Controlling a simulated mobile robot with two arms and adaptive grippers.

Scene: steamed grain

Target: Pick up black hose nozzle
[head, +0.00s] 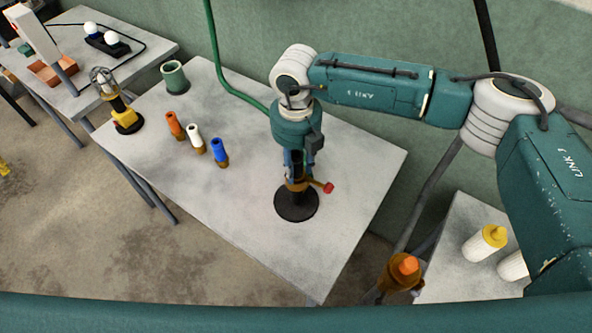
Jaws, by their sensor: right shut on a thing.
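The black hose nozzle (296,162) stands upright between the fingers of my right gripper (296,178), which points down and is shut on it. The fingers hide much of the nozzle. A brass-coloured fitting with a red handle (328,188) shows at its lower end, just above a round black base (296,206) on the grey table (345,165). I cannot tell whether the nozzle is clear of the fitting. My left gripper is not in view.
Orange (174,123), white (194,137) and blue (219,151) nozzles stand in a row to the left. A green cup (174,77) and a yellow-based device (126,120) stand farther left. A green hose (212,45) runs behind. White bottles (485,243) stand on a lower-right table. The front tabletop is clear.

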